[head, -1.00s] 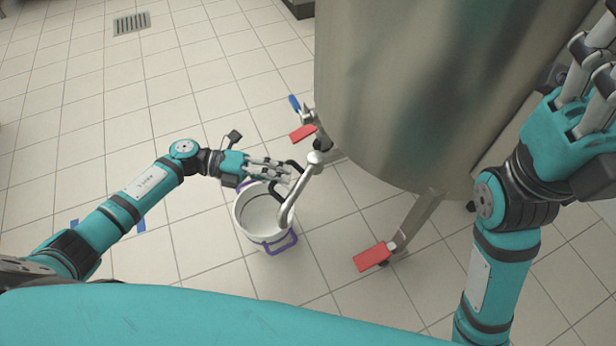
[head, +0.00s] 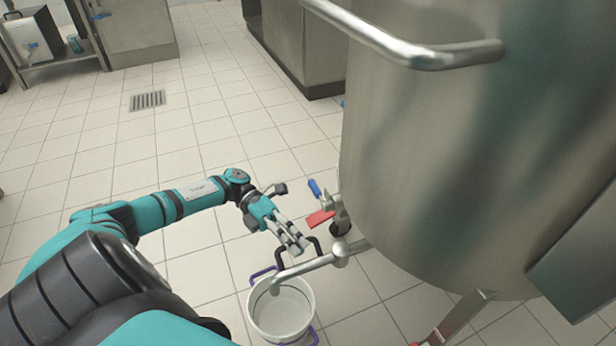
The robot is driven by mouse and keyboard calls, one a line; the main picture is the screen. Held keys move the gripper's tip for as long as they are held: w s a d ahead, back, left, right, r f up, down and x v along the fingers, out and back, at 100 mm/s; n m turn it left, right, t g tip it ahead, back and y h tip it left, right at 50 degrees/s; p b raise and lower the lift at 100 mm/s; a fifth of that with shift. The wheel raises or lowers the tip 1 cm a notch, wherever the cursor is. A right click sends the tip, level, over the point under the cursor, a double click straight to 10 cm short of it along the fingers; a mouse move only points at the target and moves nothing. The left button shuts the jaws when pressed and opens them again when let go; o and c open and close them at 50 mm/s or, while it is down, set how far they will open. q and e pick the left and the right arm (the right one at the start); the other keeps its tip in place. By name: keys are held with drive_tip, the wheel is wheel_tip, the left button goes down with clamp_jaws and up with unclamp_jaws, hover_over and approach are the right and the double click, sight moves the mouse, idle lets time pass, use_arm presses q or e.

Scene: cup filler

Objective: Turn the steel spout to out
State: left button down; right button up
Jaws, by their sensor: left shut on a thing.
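The steel spout (head: 305,267) runs left and slightly down from its joint below the tank, and its outlet hangs over the white bucket (head: 312,306). A black looped handle (head: 280,258) is at the spout. My left gripper (head: 301,246) is just above the spout, its fingers closed around the black handle. The fingers hide part of the handle, so the exact contact is hard to see. My right gripper is out of view.
The large steel tank (head: 440,170) fills the right side, with a rail (head: 420,56) at its top. A blue-handled valve (head: 315,188) and red plate (head: 318,219) sit close to my left gripper. Tiled floor (head: 120,140) is clear on the left.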

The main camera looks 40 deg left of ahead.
use_arm(q)
drive_tip(key=shift+a+f, duration=0.1)
drive_tip(key=shift+a, duration=0.05)
drive_tip(key=c, duration=1.3)
unclamp_jaws()
drive_tip(key=shift+c, duration=0.2)
drive_tip(key=w+a+r, duration=0.1)
drive_tip(key=a+r, duration=0.1)
drive_tip(key=a, duration=0.9)
drive_tip(key=shift+a, duration=0.35)
drive_tip(key=shift+r, duration=0.1)
